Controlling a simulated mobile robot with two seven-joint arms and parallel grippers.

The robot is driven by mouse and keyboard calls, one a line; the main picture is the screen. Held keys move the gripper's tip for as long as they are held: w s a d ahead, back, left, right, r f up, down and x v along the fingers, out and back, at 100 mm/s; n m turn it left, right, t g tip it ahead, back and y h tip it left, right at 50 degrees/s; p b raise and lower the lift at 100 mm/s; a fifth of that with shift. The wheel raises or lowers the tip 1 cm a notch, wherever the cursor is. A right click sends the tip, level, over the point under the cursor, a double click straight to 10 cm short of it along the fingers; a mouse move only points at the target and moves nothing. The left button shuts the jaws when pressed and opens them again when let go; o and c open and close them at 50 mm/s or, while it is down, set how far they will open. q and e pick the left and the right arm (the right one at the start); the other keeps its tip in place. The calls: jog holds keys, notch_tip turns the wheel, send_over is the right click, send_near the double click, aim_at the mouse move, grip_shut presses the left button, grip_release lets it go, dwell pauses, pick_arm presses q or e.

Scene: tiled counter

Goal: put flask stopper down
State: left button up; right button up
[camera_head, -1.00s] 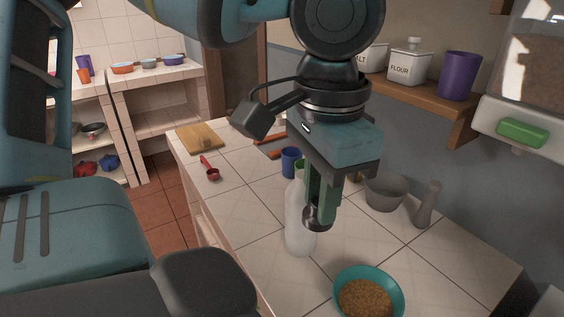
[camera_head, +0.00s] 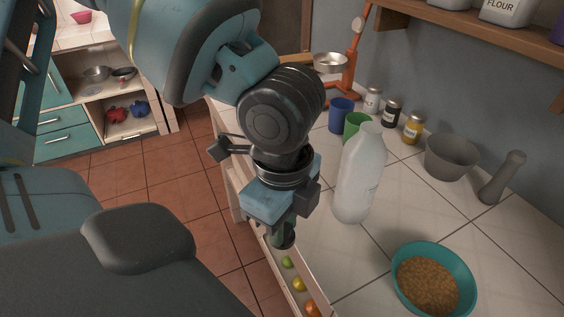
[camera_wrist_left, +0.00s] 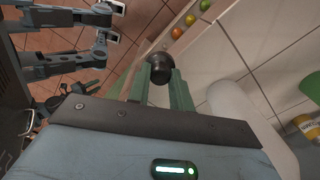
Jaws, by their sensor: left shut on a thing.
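My left gripper (camera_head: 284,238) is shut on the flask stopper, a small dark, rounded piece that shows at its fingertips. In the left wrist view the stopper (camera_wrist_left: 159,68) sits between the two green fingers (camera_wrist_left: 160,85). The gripper points down near the counter's front edge, beside the open drawer (camera_head: 268,257) in the head view. The stopper is held in the air, apart from the counter. A white bottle (camera_head: 360,175) stands upright on the counter to the gripper's right.
The drawer holds green, yellow and orange round items (camera_head: 299,284). A teal bowl of grain (camera_head: 467,292), blue cup (camera_head: 341,115), green cup (camera_head: 355,124), several jars (camera_head: 392,111), grey mortar (camera_head: 451,158) and pestle (camera_head: 502,178) stand on the counter. Bare tile (camera_head: 330,250) lies left of the bowl.

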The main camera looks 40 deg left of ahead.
pick_arm(q)
jog(key=w+a, duration=0.2)
jog(key=w, duration=0.2)
jog(key=w+a, duration=0.3)
jog(key=w+a+f+p, duration=0.1)
jog(key=w+a, duration=0.2)
jog(key=w, duration=0.1)
jog(key=shift+w+f, duration=0.1)
jog(key=shift+w, duration=0.2)
jog(key=shift+w+a, duration=0.4)
jog(key=shift+w, duration=0.25)
jog(key=shift+w+a+f, duration=0.15)
jog(key=shift+f, duration=0.25)
notch_tip(320, 180, down, 3)
jog(key=shift+f, duration=0.1)
jog(key=o, duration=0.9)
